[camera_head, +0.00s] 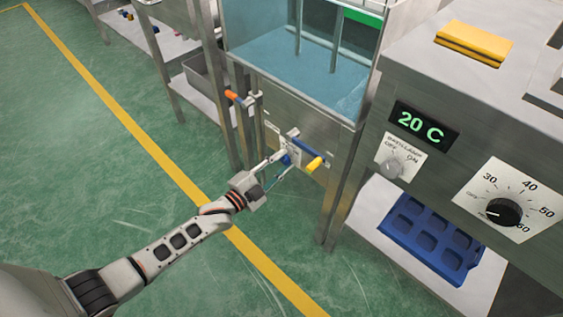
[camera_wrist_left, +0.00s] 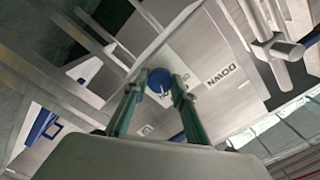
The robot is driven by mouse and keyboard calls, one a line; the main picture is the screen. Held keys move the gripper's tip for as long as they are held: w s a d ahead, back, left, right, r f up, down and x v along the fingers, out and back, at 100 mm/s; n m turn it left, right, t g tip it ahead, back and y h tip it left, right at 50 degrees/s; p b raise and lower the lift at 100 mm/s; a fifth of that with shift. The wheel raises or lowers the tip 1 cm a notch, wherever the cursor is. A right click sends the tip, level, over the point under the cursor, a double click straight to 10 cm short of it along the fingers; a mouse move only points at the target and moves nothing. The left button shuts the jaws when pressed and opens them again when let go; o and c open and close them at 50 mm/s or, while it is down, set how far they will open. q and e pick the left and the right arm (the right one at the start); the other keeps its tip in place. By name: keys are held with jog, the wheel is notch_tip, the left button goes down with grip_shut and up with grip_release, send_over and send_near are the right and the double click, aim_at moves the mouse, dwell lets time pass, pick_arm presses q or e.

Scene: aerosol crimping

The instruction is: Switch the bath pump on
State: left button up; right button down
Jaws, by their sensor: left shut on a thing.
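A panel with a grey switch knob (camera_head: 392,168) and the words OFF and ON is on the steel cabinet at the right, under a green 20 C display (camera_head: 423,123). The knob's pointer is too small to read. The water bath (camera_head: 270,95) stands left of the cabinet. My left gripper (camera_head: 287,161) is at the bath's front, left of that knob and well apart from it. My right gripper is out of view.
A black temperature dial (camera_head: 503,212) is at the right. A blue tray (camera_head: 430,238) lies on a shelf. The green floor at the left is clear.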

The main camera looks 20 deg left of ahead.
pick_arm(q)
jog(key=o, duration=1.1)
jog(key=v, duration=1.2)
